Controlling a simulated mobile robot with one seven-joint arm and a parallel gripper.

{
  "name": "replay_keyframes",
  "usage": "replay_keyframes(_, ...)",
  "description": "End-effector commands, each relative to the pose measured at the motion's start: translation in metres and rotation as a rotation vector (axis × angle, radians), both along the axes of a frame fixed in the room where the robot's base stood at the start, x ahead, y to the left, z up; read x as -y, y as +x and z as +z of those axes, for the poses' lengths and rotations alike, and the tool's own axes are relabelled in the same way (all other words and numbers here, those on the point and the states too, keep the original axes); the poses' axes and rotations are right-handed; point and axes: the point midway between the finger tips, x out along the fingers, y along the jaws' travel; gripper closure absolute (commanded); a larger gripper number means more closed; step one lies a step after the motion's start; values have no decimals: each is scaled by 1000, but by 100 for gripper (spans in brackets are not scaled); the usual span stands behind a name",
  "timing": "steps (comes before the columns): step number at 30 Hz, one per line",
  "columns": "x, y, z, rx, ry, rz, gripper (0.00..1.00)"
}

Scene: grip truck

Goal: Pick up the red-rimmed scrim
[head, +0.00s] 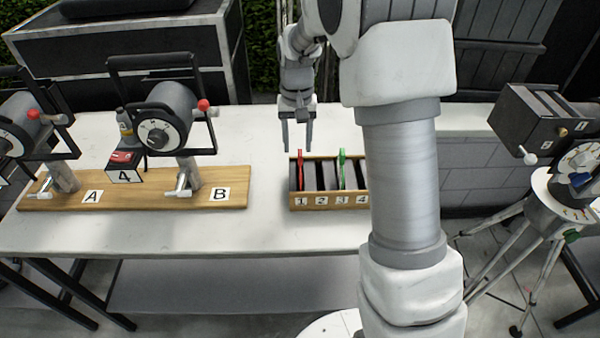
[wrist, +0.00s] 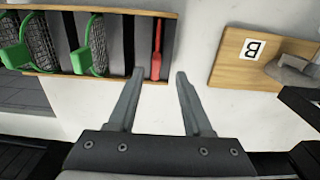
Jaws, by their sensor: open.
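The red-rimmed scrim (head: 300,168) stands edge-on in the slot labelled 1, at the left end of a wooden rack (head: 328,201). In the wrist view only a narrow red edge and tab of the scrim (wrist: 156,64) show, at the end of the rack (wrist: 60,72). My gripper (head: 297,150) is open and empty, pointing down near that end of the rack. In the wrist view the red tab lies just beyond and between the fingertips of my gripper (wrist: 159,73), apparently untouched.
Green-rimmed scrims (wrist: 97,46) stand in other slots; one green rim (head: 341,168) shows in the head view. My arm hides the rack's right end. A wooden board (head: 140,199) with lamps A and B lies left. Bare white tabletop (head: 265,195) separates board and rack.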

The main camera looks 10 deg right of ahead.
Motion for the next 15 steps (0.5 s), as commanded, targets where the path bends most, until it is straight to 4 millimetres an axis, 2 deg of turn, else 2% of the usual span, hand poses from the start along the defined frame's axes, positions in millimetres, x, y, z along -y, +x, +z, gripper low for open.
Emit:
replay_keyframes(8, 2, -2, -22, -3, 1, 0, 50)
replay_keyframes(15, 5, -6, -57, -3, 1, 1, 50)
